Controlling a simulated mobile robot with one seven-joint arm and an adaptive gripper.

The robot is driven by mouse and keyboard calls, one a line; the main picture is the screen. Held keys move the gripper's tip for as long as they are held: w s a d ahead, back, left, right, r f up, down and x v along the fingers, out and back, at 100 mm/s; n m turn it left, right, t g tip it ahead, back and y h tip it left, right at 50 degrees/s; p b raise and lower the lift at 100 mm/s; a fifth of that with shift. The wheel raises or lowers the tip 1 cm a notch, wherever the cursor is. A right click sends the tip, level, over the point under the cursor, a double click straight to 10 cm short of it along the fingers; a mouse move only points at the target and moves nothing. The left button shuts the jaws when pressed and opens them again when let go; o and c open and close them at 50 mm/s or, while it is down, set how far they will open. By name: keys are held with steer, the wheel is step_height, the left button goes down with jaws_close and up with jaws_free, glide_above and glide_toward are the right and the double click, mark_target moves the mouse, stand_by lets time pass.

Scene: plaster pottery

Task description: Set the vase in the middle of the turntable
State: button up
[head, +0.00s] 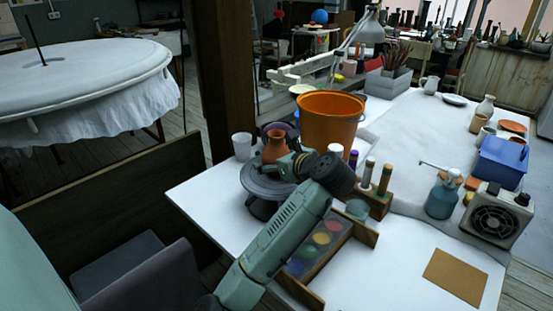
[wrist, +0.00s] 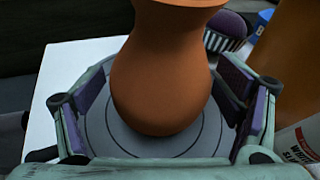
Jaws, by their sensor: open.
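The vase (head: 275,147), a terracotta-brown one with a rounded belly and narrower neck, stands upright over the grey turntable (head: 259,187) at the left end of the white table. In the wrist view the vase (wrist: 160,95) appears near the middle of the turntable's ring lines (wrist: 158,152). My gripper (wrist: 162,108) is open, with one finger on each side of the belly and visible gaps between. In the head view my gripper (head: 287,163) reaches in from the right, partly covering the turntable.
A large orange bucket (head: 329,118) stands close behind my gripper. A white cup (head: 242,146) is left of the vase. A paint tray (head: 322,243) and a wooden rack of bottles (head: 374,198) are to the right. The table's left edge is close to the turntable.

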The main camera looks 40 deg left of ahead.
steer(key=v, duration=0.7)
steer(key=p+v, duration=0.1)
steer(key=v, duration=0.2)
steer(key=shift+r, duration=0.45)
steer(key=shift+p+v, duration=0.9)
steer(key=shift+p, duration=0.2)
steer(key=shift+f, duration=0.2)
